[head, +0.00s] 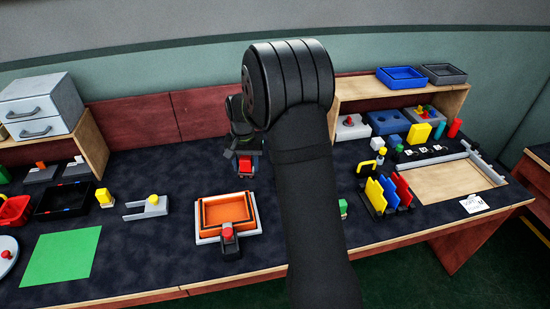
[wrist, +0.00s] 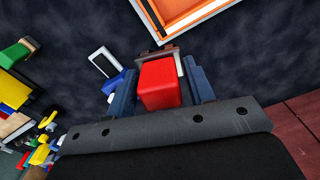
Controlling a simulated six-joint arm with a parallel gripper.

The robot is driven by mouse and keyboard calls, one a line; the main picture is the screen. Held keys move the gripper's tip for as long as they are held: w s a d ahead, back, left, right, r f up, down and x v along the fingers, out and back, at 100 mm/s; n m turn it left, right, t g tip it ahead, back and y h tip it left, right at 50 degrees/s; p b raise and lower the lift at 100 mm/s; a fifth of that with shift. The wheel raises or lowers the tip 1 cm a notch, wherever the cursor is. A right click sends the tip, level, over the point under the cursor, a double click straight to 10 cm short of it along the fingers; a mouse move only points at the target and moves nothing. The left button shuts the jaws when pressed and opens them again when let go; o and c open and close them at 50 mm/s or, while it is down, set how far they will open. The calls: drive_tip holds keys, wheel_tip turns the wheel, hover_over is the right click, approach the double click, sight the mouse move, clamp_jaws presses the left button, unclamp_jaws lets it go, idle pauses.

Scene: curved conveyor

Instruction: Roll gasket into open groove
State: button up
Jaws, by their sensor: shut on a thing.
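My gripper (head: 246,158) is at the back middle of the table, partly hidden by my arm. It is shut on a red block-shaped handle (wrist: 160,84), with blue-grey fingers on both sides. A grey bracket with a dark part at its far end shows just beyond the handle; whether this is a roller is hard to tell. An orange rectangular frame (head: 201,217) on a pale base lies in front of my gripper, apart from it. Its corner also shows in the wrist view (wrist: 190,19). I cannot make out the gasket or the groove clearly.
A dark clamp-like piece with a red knob (head: 228,233) stands at the frame's front edge. A grey forked piece with a yellow knob (head: 153,200) lies to the left. A green sheet (head: 61,257) is front left. A rack of coloured plates (head: 388,192) stands right of my arm.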

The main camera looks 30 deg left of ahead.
sight(243, 177)
drive_tip(key=shift+s+a+f, duration=0.1)
drive_tip(key=shift+s+a, duration=0.45)
drive_tip(key=shift+s, duration=0.05)
drive_tip(key=shift+f, duration=3.4)
drive_tip(key=shift+s+a+f, duration=0.55)
drive_tip(key=shift+s+a, duration=0.05)
drive_tip(key=shift+s, duration=0.05)
drive_tip(key=shift+c, duration=0.2)
drive_tip(key=shift+s+a, duration=4.5)
drive_tip(key=shift+w+d, duration=5.05)
drive_tip(key=shift+w, duration=0.05)
drive_tip(key=shift+w+d+r, duration=0.1)
drive_tip(key=shift+r, duration=3.95)
